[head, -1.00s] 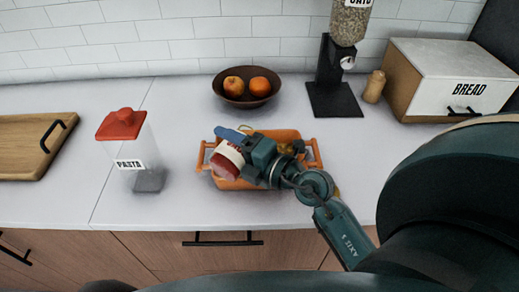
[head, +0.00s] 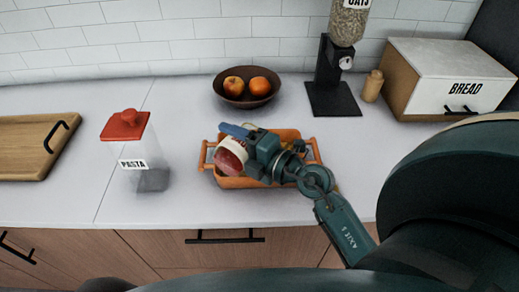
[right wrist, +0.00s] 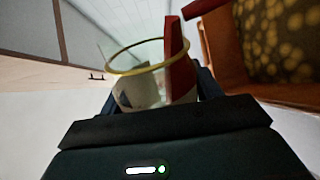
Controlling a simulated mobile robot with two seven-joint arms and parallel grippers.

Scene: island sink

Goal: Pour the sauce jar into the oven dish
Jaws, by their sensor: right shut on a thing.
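The sauce jar (head: 231,155), with a pale band and a red end, is held tilted over the left part of the orange oven dish (head: 206,158). My right gripper (head: 244,148) is shut on the jar. In the right wrist view the jar (right wrist: 138,72) shows clear glass with a yellowish rim. The dish's orange wall (right wrist: 232,70) is at the right there, with blurred yellowish contents inside. My arm and the jar hide much of the dish in the head view. I cannot tell whether sauce is flowing. My left gripper is not in view.
A pasta container (head: 130,150) with a red lid stands left of the dish. A fruit bowl (head: 248,97) is behind it. An oats dispenser (head: 333,90), a small wooden shaker (head: 372,87) and a bread box (head: 440,80) stand at the back right. A cutting board (head: 25,150) lies far left.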

